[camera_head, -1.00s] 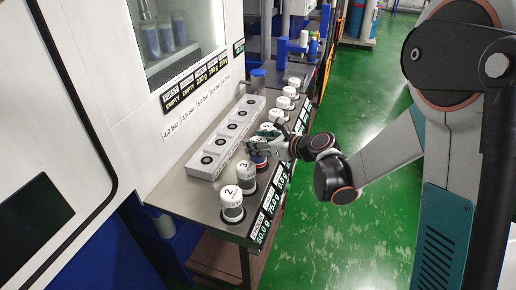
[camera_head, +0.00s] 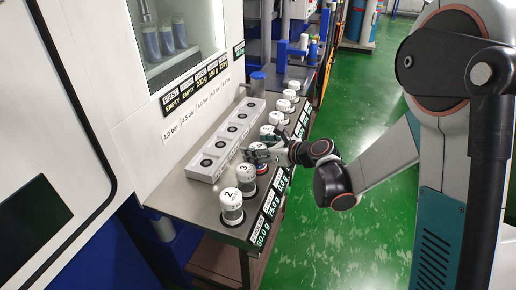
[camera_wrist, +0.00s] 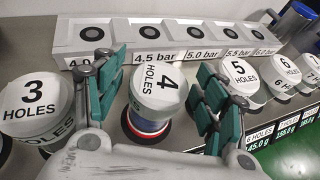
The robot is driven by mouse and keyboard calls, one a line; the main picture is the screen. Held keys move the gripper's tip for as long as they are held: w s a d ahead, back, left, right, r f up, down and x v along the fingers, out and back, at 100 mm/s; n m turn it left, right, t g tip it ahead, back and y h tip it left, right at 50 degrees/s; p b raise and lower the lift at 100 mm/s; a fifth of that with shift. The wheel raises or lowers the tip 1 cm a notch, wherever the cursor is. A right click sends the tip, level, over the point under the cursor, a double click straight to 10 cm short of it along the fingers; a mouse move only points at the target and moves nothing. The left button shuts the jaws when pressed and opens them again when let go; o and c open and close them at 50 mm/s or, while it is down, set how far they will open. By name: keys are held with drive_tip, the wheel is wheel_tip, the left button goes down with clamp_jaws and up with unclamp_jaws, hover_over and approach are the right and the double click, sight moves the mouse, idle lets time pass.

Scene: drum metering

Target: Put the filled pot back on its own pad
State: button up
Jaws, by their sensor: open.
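The pot labelled "4 HOLES" (camera_wrist: 158,88) has a white lid and a clear lower body with blue and reddish bands showing. It stands upright on a dark round pad (camera_wrist: 147,139) in the wrist view. My gripper (camera_wrist: 160,96) is open, with its green-padded fingers on either side of this pot; a gap shows on both sides. In the head view my gripper (camera_head: 266,153) is at the row of pots, partly covering the pot 4 (camera_head: 257,160). Whether any finger touches it, I cannot tell.
Pot 3 (camera_wrist: 33,105) stands close left of my fingers, and pot 5 (camera_wrist: 241,78) close right. Pot 2 (camera_head: 231,205) is at the near end. A grey block with round ports (camera_head: 220,147) runs behind the row. Weight readouts (camera_head: 268,215) line the table's front edge.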

drive_tip(key=p+v, duration=0.2)
drive_tip(key=v, duration=1)
drive_tip(key=shift+r+p, duration=0.15)
drive_tip(key=shift+p, duration=0.25)
drive_tip(key=s+d+r+n+h, duration=0.2)
drive_tip(key=s+d+n+h, duration=0.1)
drive_tip(key=s+n, duration=0.4)
drive_tip(key=s+d+r+n+g+h, duration=0.1)
drive_tip(key=s+d+r+n+h, duration=0.1)
drive_tip(key=s+n, duration=0.6)
drive_tip(key=s+d+r+n+g+h, duration=0.1)
drive_tip(key=s+d+r+n+h, duration=0.2)
drive_tip(key=s+d+n+h, duration=0.2)
drive_tip(key=s+d+n, duration=0.1)
drive_tip(key=s+n, duration=0.2)
drive_tip(key=n, duration=0.3)
drive_tip(key=shift+s, duration=0.25)
drive_tip(key=shift+d, duration=0.1)
